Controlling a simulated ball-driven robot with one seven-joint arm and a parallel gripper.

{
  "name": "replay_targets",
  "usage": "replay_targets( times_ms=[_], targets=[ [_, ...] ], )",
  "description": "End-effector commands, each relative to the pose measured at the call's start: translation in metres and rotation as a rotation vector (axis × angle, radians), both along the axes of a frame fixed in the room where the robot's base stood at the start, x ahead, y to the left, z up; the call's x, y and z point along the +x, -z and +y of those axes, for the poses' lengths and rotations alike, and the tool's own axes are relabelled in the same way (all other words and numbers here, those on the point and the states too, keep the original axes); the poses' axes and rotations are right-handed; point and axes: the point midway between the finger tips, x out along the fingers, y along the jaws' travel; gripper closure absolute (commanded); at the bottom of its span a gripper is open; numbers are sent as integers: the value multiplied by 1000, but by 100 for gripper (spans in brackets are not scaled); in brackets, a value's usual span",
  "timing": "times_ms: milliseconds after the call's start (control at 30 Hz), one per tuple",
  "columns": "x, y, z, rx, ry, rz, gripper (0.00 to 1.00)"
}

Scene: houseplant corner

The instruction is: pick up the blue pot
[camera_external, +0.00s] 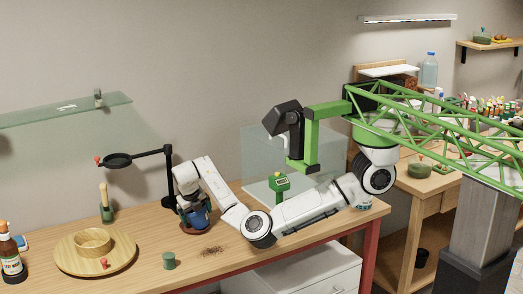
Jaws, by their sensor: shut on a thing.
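The blue pot (200,218) is on the wooden table (235,262), right of the black stand. It looks upright, at or just above the tabletop; I cannot tell whether there is a gap under it. My gripper (191,208) reaches down from above and is shut on the pot's upper part. My gripper and wrist hide much of the pot's rim and left side. A brown-red edge shows around the pot's base and left side, too small to make out.
A small green cup (169,261) and spilled soil (212,251) lie in front of the pot. A round wooden tray (66,261) holds a wooden bowl (94,241). A black stand (168,180) with a ring arm rises close behind my gripper. A green device (280,184) stands right.

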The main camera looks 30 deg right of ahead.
Motion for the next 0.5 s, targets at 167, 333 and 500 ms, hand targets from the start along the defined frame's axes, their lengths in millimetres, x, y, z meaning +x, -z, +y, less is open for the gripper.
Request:
replay_targets(
  times_ms=[167,333,500],
  targets=[
    [0,-5,0,1,0,-1,40],
    [0,-23,1,3,0,-3,40],
    [0,-58,1,5,2,-4,40]
  ],
)
